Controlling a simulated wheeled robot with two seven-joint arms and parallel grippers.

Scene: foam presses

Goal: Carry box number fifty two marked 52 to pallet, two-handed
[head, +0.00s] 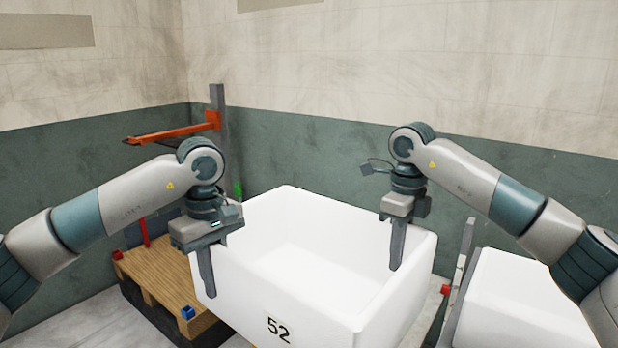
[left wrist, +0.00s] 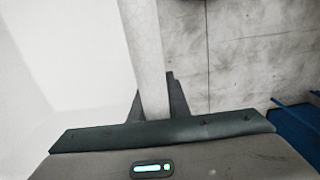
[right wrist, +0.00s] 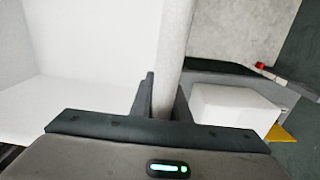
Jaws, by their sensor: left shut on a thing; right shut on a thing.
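The white open box marked 52 (head: 278,328) is held between my two arms in the head view, empty inside and slightly turned. My left gripper (head: 206,272) is shut on its left wall; in the left wrist view the wall (left wrist: 146,50) runs between the fingers. My right gripper (head: 397,246) is shut on its right wall; in the right wrist view that wall (right wrist: 172,55) sits between the fingers. The wooden pallet (head: 166,268) is at the left, behind and beside the box, partly hidden by the box and my left arm. The box's underside is hidden.
An orange-armed grey post (head: 218,130) stands behind the pallet. Red (head: 117,254) and blue (head: 187,312) blocks sit at pallet corners. Another white box (head: 515,305) is at the lower right, beside a grey upright (head: 462,262). A green and cream wall closes the back.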

